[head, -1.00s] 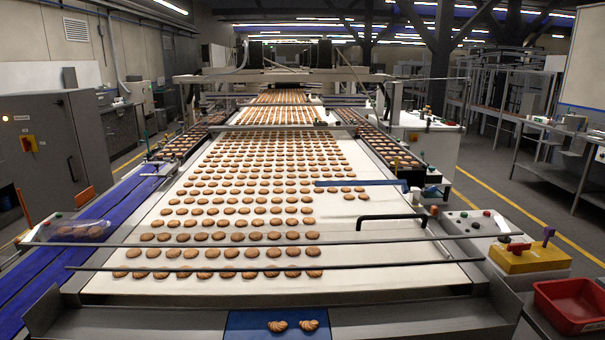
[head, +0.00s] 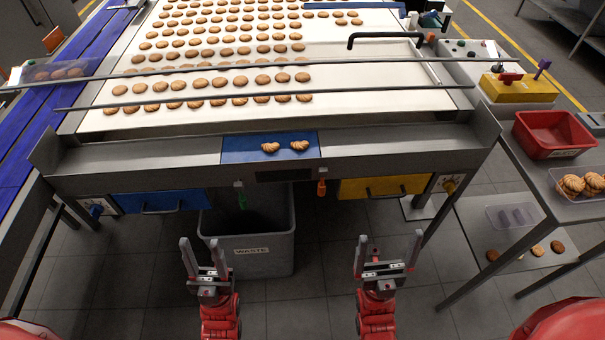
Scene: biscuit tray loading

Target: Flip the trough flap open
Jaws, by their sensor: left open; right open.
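A grey trough (head: 410,144) runs along the front end of the conveyor in the head view. A blue panel (head: 237,152), which looks like the flap, lies in its middle. Two shell-shaped biscuits, one on the left (head: 270,147) and one on the right (head: 299,145), rest on it. A green handle (head: 241,197) and an orange handle (head: 321,187) hang below the trough's front edge. My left gripper (head: 203,246) is open and empty, in front of the waste bin and below the trough. My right gripper (head: 389,242) is open and empty, below the yellow drawer.
A grey waste bin (head: 268,262) stands under the trough. A blue drawer (head: 180,200) and a yellow drawer (head: 400,185) flank it. Rows of biscuits cover the white belt (head: 380,102). A red tray (head: 540,145) stands on the right side table.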

